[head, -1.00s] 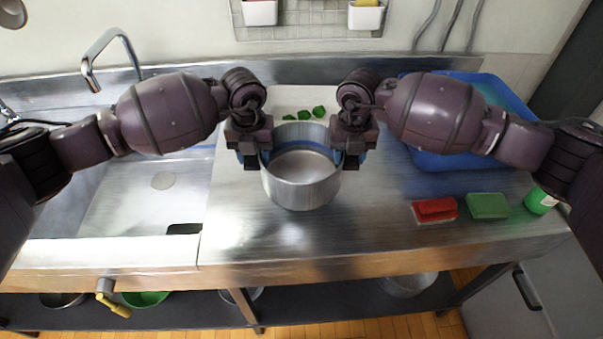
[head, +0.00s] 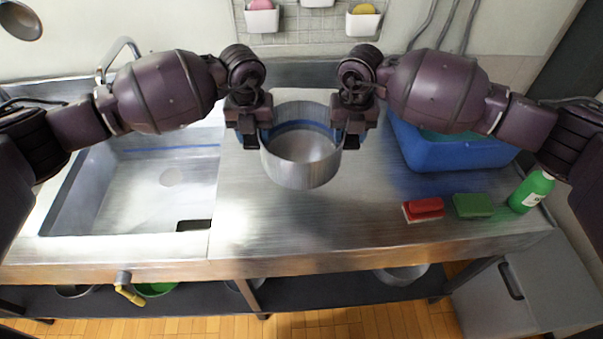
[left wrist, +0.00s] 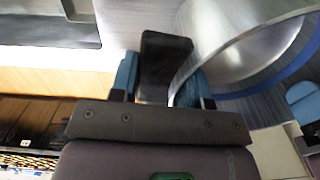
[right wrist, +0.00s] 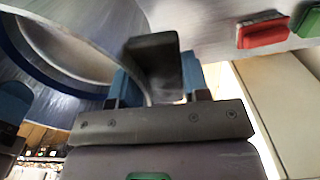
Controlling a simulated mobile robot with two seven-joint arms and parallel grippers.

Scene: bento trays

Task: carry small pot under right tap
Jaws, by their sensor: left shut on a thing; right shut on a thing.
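The small pot (head: 300,176) is a round metal pot with a blue band inside, upright in front of me. It appears held above the counter. My left gripper (head: 255,132) is shut on its left rim and my right gripper (head: 348,132) on its right rim. The pot wall also shows beside the fingers in the left wrist view (left wrist: 218,48) and in the right wrist view (right wrist: 45,85). A curved metal tap (head: 122,45) stands behind the sink (head: 130,205) at the left, partly hidden by my left arm. I cannot make out a second tap.
A blue tub (head: 455,152) stands at the right. A red sponge (head: 424,207), a green sponge (head: 473,205) and a green bottle (head: 532,190) lie or stand near the right end. The counter (head: 300,225) in front of the pot is clear. Racks hang on the wall.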

